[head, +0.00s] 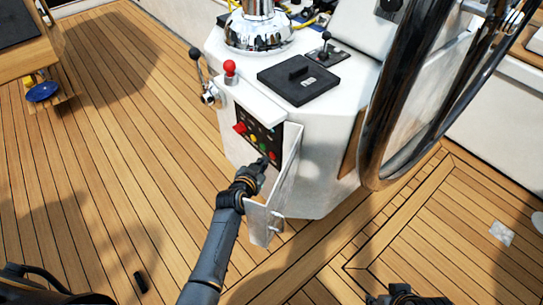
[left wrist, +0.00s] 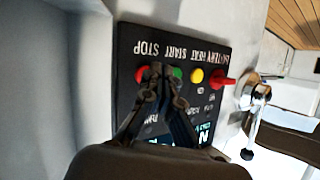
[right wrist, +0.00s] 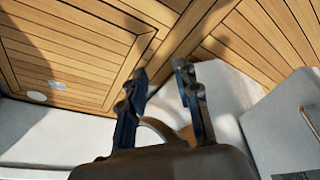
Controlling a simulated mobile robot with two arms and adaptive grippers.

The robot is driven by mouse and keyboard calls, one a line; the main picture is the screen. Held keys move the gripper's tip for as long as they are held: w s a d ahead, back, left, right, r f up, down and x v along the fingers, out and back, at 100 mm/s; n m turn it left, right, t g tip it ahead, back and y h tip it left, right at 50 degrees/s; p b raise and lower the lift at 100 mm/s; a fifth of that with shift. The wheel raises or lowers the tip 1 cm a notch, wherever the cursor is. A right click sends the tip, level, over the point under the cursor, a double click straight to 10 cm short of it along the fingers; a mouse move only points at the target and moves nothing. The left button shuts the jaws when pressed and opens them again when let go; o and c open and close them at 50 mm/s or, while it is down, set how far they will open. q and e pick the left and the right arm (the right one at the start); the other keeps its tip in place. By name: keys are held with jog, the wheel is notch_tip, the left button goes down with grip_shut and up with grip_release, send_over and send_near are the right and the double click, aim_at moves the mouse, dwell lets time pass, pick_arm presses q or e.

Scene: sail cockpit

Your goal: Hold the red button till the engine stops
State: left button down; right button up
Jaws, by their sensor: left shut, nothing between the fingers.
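The black engine panel (head: 252,118) is on the white pedestal's side. In the left wrist view its red STOP button (left wrist: 142,74) is partly covered beside the green START button (left wrist: 178,74). A yellow HEAT button (left wrist: 196,76) and red BATTERY switch (left wrist: 223,80) follow. My left gripper (head: 263,162) is shut and empty, its tips (left wrist: 162,71) at the panel between the STOP and START buttons. I cannot tell whether they touch or press the red button. My right gripper (right wrist: 159,70) is open and empty, away from the panel; its top shows at the head view's bottom edge.
An open white cover door (head: 285,180) stands close beside my left gripper. A red-knobbed lever (head: 230,68) and a black lever (head: 195,55) are above the panel. The large steering wheel (head: 378,120) stands right. The wooden deck (head: 130,150) at left is largely clear.

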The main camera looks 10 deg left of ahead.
pick_arm(q)
jog(key=shift+w+d, duration=0.2)
pick_arm(e)
jog(key=shift+f, duration=0.6)
jog(key=shift+w+r, duration=0.1)
jog(key=shift+r, duration=0.1)
pick_arm(q)
jog(key=shift+w+d, duration=0.3)
jog(key=shift+w, duration=0.1)
pick_arm(e)
jog(key=shift+f, duration=0.1)
dwell(0.6)
pick_arm(q)
jog(key=shift+s+a+r, duration=0.1)
jog(key=shift+s, duration=0.05)
jog(key=shift+s+a+p, duration=0.25)
jog(key=shift+s+p, duration=0.05)
jog(key=shift+p, duration=0.1)
jog(key=shift+s+a, duration=0.2)
jog(key=shift+s, duration=0.1)
pick_arm(e)
jog(key=x, duration=0.3)
jog(key=shift+f, duration=0.3)
jog(key=shift+r, duration=0.1)
